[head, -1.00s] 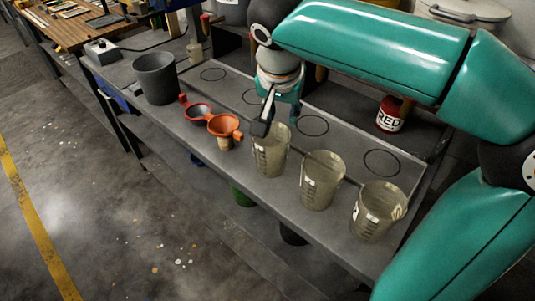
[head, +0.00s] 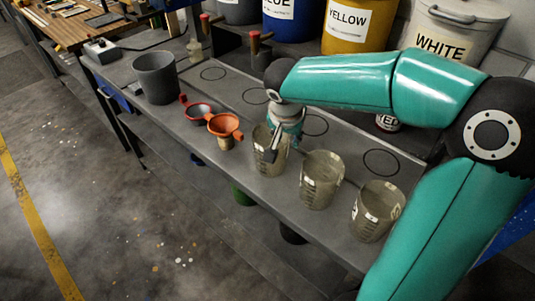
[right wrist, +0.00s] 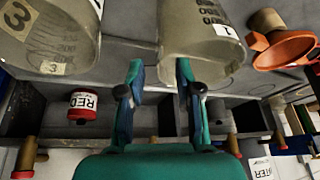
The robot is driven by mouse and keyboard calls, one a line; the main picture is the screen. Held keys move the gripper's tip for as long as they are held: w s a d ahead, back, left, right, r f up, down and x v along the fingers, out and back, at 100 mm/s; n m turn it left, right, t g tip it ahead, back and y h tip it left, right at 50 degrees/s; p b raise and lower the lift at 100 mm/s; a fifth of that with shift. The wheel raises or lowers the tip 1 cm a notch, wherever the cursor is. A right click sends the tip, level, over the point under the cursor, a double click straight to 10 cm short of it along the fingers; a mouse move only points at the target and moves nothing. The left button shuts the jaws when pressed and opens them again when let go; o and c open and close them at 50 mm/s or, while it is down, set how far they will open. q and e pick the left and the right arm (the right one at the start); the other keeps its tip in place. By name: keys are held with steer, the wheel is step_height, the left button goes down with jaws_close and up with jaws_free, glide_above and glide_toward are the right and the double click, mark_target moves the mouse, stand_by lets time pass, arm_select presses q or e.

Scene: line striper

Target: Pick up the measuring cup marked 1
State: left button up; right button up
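The measuring cup marked 1 (right wrist: 205,35) is a translucent beige beaker with a white label. It is the leftmost of three cups on the bench in the head view (head: 264,160), beside the orange funnel. My right gripper (right wrist: 159,68) is open at this cup. In the right wrist view one fingertip overlaps the cup and the other is past its side. Whether they touch it, I cannot tell. In the head view the gripper (head: 272,148) partly hides the cup's rim. My left gripper is not in view.
The cup marked 3 (right wrist: 45,40) stands close by, the middle one in the head view (head: 317,190). A third cup (head: 374,220) stands at right. The orange funnel (head: 224,125) and a grey pot (head: 155,80) are at left. Labelled paint buckets (head: 357,24) stand behind.

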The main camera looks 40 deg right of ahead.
mark_target(288, 140)
steer(key=x, duration=0.3)
steer(key=shift+w+d+f, duration=0.1)
steer(key=shift+f, duration=0.05)
jaws_close()
